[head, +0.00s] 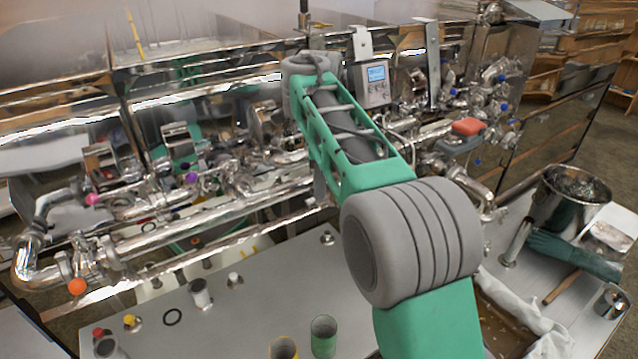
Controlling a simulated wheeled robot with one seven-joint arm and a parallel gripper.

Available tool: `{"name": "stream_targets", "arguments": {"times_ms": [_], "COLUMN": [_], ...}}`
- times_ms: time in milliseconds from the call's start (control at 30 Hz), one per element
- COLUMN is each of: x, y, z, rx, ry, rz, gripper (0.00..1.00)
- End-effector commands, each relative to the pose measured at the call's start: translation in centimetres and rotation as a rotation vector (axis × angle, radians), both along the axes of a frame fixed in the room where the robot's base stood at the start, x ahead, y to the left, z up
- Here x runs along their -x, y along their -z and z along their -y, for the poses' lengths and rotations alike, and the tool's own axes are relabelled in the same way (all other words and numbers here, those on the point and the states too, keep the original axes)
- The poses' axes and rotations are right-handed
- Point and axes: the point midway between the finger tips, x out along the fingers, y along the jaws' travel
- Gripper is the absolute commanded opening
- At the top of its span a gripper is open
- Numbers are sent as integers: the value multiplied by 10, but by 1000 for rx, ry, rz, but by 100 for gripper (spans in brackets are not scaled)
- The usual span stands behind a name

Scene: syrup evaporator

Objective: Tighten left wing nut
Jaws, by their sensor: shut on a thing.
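The wing nut cannot be picked out. Shiny steel pipework (230,178) with clamps and valves runs along the front of the evaporator (60,130) in the head view. My green and grey arm reaches up across the middle of the picture, and its far wrist joint is in front of the evaporator at the upper centre. My gripper and its fingertips do not show. My own arm covers the pipework behind it, so whatever is there is hidden.
A grey control box with a lit display (376,82) hangs right of my wrist. An orange-capped valve (77,286) is at left. The worktable (215,310) holds a green cup (323,336), a yellow-rimmed cup (283,348) and small fittings. A steel bucket (568,205) stands at right.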

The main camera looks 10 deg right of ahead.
Motion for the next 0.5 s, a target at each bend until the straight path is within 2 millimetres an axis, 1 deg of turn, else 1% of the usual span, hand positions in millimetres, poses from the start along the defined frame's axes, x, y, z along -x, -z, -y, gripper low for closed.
{"name": "stream_targets", "arguments": {"times_ms": [200, 500], "x": [0, 0], "y": [1, 1], "z": [1, 1], "rx": [1, 1], "ry": [53, 65], "rz": [-1, -1], "gripper": [0, 0]}}
